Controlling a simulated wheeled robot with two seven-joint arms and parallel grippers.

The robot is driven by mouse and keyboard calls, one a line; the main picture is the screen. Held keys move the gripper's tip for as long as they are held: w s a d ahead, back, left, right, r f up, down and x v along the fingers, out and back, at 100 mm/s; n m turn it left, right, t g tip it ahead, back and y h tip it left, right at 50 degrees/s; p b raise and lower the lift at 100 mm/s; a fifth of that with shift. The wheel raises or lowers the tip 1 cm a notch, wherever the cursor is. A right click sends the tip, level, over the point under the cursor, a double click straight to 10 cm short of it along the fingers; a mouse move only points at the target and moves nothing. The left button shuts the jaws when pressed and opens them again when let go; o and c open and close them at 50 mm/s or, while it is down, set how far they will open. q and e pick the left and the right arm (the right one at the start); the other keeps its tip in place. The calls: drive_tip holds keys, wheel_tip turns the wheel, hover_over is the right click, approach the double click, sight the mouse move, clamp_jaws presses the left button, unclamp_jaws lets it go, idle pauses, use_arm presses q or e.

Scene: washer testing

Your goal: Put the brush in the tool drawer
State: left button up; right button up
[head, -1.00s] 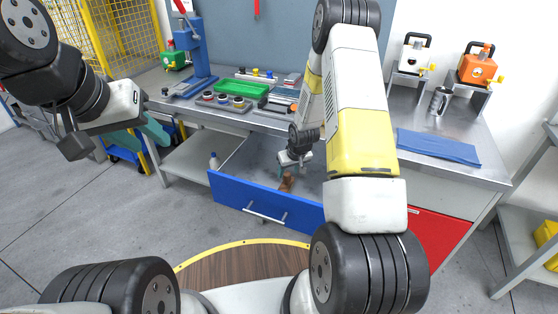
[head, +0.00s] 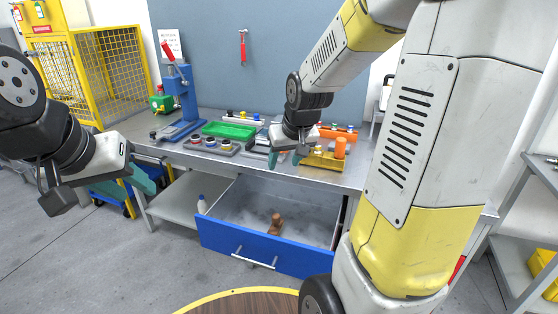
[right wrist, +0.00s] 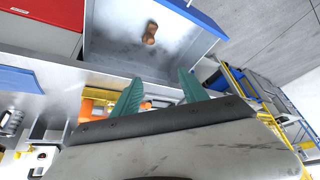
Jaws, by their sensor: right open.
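The brown brush (head: 275,224) lies in the open tool drawer (head: 265,247), which has a blue front and grey inside. The right wrist view also shows the brush (right wrist: 150,33) on the drawer floor, apart from my fingers. My right gripper (head: 287,158) is open and empty, above the drawer near the bench's front edge; its green fingers stand apart in the right wrist view (right wrist: 160,88). My left gripper (head: 128,186) hangs at the left, away from the drawer, its teal fingers apart and nothing between them.
The bench top behind holds a green tray (head: 229,131), a blue press (head: 183,100), and an orange-and-yellow fixture (head: 325,160) close to my right gripper. A yellow cage (head: 108,80) stands back left.

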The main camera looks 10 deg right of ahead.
drive_tip(key=s+a+r, duration=0.1)
drive_tip(key=s+r, duration=0.4)
drive_tip(key=s, duration=0.4)
drive_tip(key=s+a+r+y, duration=0.1)
drive_tip(key=s+r, duration=0.3)
drive_tip(key=s, duration=0.5)
drive_tip(key=shift+a+r+t, duration=0.4)
drive_tip(key=shift+a, duration=0.35)
drive_tip(key=shift+s, duration=0.1)
drive_tip(key=shift+c, duration=0.2)
